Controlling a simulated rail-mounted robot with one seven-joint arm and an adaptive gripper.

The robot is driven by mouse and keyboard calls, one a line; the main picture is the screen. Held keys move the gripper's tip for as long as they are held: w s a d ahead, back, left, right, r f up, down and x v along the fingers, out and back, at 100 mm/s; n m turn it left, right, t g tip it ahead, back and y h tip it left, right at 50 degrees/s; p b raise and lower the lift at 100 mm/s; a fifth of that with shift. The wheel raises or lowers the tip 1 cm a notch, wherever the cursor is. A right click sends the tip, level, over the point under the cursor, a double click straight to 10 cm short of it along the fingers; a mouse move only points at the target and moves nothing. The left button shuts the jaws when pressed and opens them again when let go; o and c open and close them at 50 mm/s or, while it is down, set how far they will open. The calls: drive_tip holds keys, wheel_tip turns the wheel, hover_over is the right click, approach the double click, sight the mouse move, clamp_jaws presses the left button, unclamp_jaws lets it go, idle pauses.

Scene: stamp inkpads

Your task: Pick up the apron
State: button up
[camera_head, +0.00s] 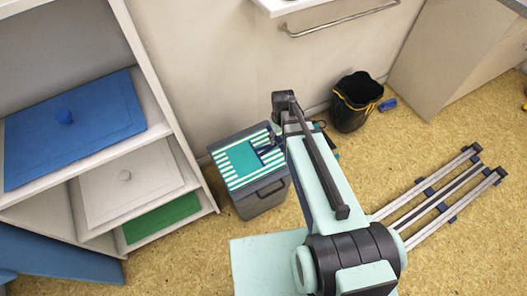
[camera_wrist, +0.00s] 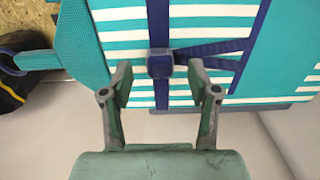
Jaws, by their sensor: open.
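The apron (camera_head: 232,172), teal and white striped with a teal patch, lies flat on top of a grey bin (camera_head: 262,200) in the head view. In the wrist view the apron (camera_wrist: 120,42) fills the upper part, with navy straps and a navy buckle. My gripper (camera_wrist: 159,70) is open and empty. Its two fingers stand apart on either side of the buckle in that picture; whether they touch the cloth I cannot tell. In the head view my gripper (camera_head: 268,152) is at the apron's right side, partly hidden by my arm.
A shelf unit (camera_head: 160,92) with blue, white and green panels stands left of the bin. A black bucket (camera_head: 352,105) with yellow trim stands right by the wall. A counter with a metal rail (camera_head: 340,22) is above. Floor at the lower left is partly free.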

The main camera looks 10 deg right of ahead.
wheel_tip(320, 180, down, 2)
drive_tip(key=shift+f, duration=0.1)
drive_tip(key=shift+c, duration=0.3)
clamp_jaws()
